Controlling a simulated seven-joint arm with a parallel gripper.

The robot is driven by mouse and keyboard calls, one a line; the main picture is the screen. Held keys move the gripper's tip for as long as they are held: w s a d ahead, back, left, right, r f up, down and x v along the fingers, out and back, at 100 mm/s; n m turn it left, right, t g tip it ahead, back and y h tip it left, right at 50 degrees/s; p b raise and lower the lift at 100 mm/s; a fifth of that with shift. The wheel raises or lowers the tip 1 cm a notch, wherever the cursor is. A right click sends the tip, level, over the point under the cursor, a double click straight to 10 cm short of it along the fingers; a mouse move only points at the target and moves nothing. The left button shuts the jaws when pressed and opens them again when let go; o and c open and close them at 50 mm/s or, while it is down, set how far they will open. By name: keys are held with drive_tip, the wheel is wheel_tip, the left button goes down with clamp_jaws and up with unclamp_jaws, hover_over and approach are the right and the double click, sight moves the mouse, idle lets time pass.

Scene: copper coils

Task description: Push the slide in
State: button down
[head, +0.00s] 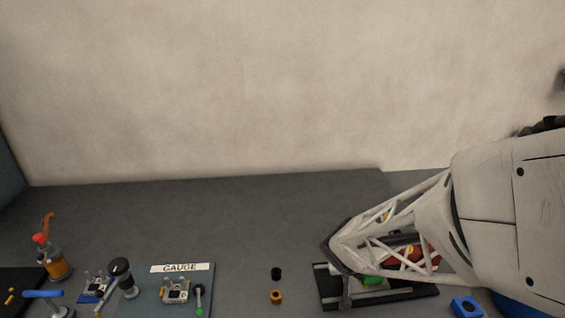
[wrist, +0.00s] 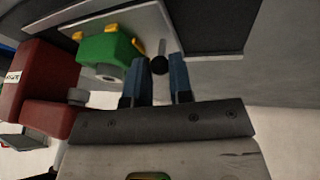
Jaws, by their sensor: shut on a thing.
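My gripper (wrist: 158,64) is shut on a black ball knob (wrist: 160,66) on a short stem, with one blue finger on each side of it. The knob stands beside a green block (wrist: 103,49) with yellow pieces and a round grey face. Both are at a light metal plate (wrist: 70,28). In the head view the green block (head: 373,281) shows low at the right, mostly behind my white lattice wrist. The knob is hidden there. I cannot tell how far in the slide is.
A red block (wrist: 48,85) with a white label is left of the green block. The fixture has a dark base (head: 400,296). A blue block (head: 466,306) lies to its right.

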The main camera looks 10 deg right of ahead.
drive_tip(key=shift+d, duration=0.45)
drive_tip(key=c, duration=1)
unclamp_jaws()
drive_tip(key=shift+r, duration=0.1)
drive_tip(key=shift+v, duration=3.85)
